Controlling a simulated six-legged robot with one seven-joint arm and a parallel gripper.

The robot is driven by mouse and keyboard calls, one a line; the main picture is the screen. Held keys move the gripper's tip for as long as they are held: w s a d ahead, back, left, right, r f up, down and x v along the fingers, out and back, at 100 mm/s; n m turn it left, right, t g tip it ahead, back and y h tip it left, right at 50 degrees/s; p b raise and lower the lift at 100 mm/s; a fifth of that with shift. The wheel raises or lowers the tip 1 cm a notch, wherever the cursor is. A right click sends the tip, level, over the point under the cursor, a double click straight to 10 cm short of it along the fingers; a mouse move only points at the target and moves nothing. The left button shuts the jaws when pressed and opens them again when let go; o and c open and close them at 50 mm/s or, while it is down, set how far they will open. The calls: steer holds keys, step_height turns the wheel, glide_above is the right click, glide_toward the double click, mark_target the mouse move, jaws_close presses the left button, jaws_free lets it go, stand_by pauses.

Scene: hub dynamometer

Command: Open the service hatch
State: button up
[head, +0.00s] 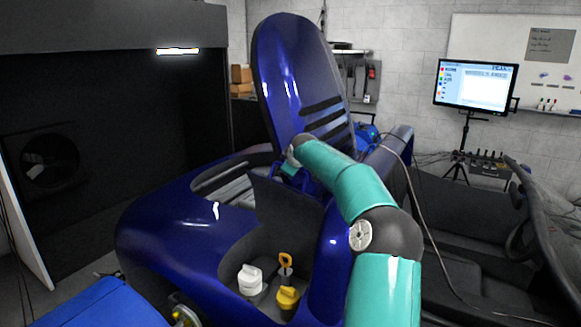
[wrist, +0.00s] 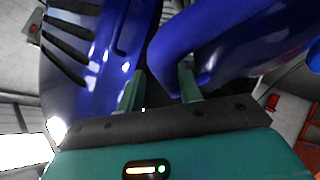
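The blue service hatch (head: 293,75) stands raised and nearly upright on the blue car body (head: 170,225), its slotted part low on the right. It also shows in the wrist view (wrist: 95,75) at the left, with dark slots. My gripper (wrist: 160,88) is at the hatch's lower part. Its two green fingers are apart, with a dark gap between them. The left finger is against or very near the hatch; I cannot tell if it touches. A curved blue part (wrist: 215,45) is by the right finger. In the head view my arm hides most of the gripper.
An open bay in the car's front holds a white cap (head: 250,279), a yellow cap (head: 287,300) and an orange-handled dipstick (head: 285,262). A monitor (head: 474,84) stands back right. A cable (head: 425,225) hangs right of my arm. A dark fan enclosure fills the left.

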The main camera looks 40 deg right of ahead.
steer(key=v, duration=1.4)
steer(key=shift+w, duration=0.1)
steer(key=s+a+f+g+y, duration=0.1)
steer(key=s+a+f, duration=0.15)
steer(key=a, duration=0.95)
steer(key=s+a+f+g, duration=0.1)
steer(key=a+f, duration=0.2)
steer(key=a, duration=1)
steer(key=s+a+f+m+g+y, duration=0.1)
steer(key=s+a+f+m, duration=0.1)
steer(key=s+a, duration=0.9)
steer(key=shift+s+f, duration=0.15)
steer(key=shift+f, duration=0.1)
steer(key=s+a+f+y, duration=0.1)
steer(key=s+a+f, duration=0.1)
steer(key=s, duration=0.2)
steer(key=s+a+f+m+y, duration=0.1)
steer(key=s+a+f, duration=0.1)
steer(key=s, duration=0.3)
steer(key=s+a+f+m+g+y, duration=0.1)
steer(key=s+a+f, duration=0.2)
steer(key=s, duration=0.2)
steer(key=shift+s, duration=0.15)
steer(key=shift+c, duration=0.9)
steer(key=shift+s+f, duration=0.15)
jaws_close()
